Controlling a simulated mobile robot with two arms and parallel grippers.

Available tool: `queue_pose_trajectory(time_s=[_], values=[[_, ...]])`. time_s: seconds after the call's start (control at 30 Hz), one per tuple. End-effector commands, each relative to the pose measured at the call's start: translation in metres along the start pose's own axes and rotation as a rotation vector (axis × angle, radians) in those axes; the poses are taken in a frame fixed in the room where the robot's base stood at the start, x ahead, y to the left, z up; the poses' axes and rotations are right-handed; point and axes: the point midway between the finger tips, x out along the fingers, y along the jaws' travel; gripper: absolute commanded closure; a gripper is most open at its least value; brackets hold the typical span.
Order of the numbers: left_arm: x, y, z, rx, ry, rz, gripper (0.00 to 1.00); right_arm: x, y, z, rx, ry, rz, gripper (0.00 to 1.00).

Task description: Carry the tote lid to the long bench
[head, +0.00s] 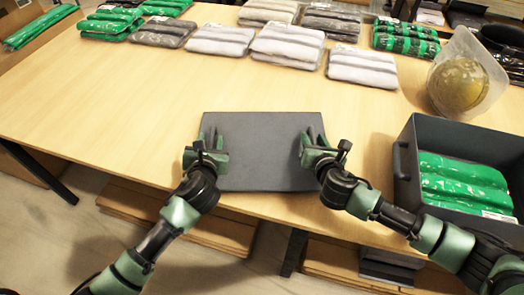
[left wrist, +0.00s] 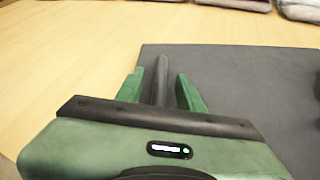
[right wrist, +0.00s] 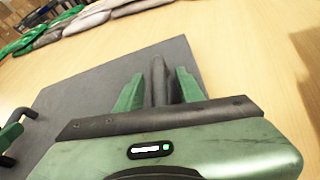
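The tote lid is a flat grey plate (head: 262,150) near the bench's front edge, its near side overhanging that edge. My left gripper (head: 210,137) is at the lid's left end and my right gripper (head: 313,137) at its right end. In the left wrist view, the green fingers (left wrist: 163,88) stand either side of a dark bar (left wrist: 161,80), with narrow gaps. In the right wrist view, the fingers (right wrist: 157,90) flank a similar bar (right wrist: 158,78), also with gaps. I cannot tell whether the lid is raised from the wood.
A dark tote (head: 402,175) with green packs (head: 462,185) stands to the right. A bagged yellowish round item (head: 462,85) is behind it. Bagged grey garments (head: 362,68) and green ones (head: 110,24) line the back. Bare wood (head: 120,100) lies left of the lid.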

Motion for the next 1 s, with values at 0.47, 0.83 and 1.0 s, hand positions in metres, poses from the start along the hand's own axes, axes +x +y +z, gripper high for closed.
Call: queue_pose_trajectory(time_s=[0.47, 0.83, 1.0], values=[[-0.087, 0.0, -0.001, 0.001, 0.0, -0.001, 0.62, 0.0, 0.0, 0.0, 0.0, 0.0, 0.001, 0.62], [-0.094, 0.0, -0.001, 0.0, 0.001, 0.001, 0.62, -0.043, 0.0, -0.001, 0.0, 0.002, 0.002, 0.62], [-0.093, 0.0, 0.0, 0.0, 0.001, 0.001, 0.62, -0.08, 0.0, -0.001, -0.001, 0.002, 0.002, 0.62]])
